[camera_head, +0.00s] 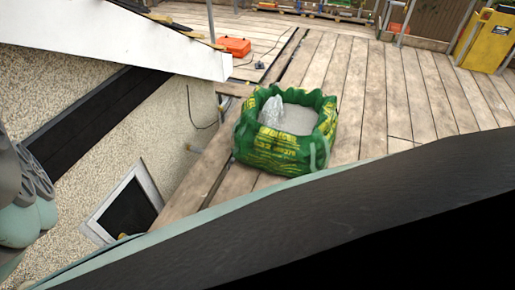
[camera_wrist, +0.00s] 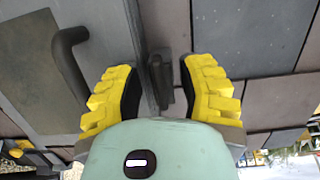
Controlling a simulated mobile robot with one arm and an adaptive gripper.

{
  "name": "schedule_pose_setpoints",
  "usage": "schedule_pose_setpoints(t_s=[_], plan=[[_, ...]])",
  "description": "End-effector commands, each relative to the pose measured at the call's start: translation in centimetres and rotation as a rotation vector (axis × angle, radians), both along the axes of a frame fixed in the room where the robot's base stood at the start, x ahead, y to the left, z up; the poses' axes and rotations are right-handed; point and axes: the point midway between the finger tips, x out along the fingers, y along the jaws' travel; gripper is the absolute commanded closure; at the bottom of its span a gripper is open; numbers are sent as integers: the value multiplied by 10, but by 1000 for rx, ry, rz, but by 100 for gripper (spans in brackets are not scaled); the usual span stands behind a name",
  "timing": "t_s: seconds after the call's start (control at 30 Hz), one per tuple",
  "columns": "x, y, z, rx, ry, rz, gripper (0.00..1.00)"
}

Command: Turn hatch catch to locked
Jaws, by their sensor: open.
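In the wrist view, my gripper (camera_wrist: 159,88) is open, with its two yellow, black-padded fingers spread wide. A small dark catch (camera_wrist: 158,75) shows between the fingers, beside the edge of a grey panel that looks like the hatch (camera_wrist: 110,30). I see no finger clearly touching the catch, and its lower end is close to the right pad. A dark curved bar handle (camera_wrist: 68,52) stands on the hatch left of my fingers. I cannot tell whether the catch is locked. The head view shows neither the catch nor my gripper.
Grey and brownish roof tiles (camera_wrist: 245,38) lie right of the hatch edge. In the head view, a green bag (camera_head: 275,155) of grey material stands on wooden decking (camera_head: 375,95). An orange case (camera_head: 233,46) and a yellow container (camera_head: 487,40) stand farther back. A small window (camera_head: 125,210) is in the wall.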

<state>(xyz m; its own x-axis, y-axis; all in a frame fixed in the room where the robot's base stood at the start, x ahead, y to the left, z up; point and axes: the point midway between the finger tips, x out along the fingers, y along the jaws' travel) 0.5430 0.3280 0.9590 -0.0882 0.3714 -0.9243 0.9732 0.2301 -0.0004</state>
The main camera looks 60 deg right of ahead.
Motion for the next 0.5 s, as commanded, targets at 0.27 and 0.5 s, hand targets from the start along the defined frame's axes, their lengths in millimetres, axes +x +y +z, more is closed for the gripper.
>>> schedule_pose_setpoints(t_s=[0.27,0.5], plan=[[0,0,-1,-1,-1,2,58],[0,0,0,0,-1,2,82]])
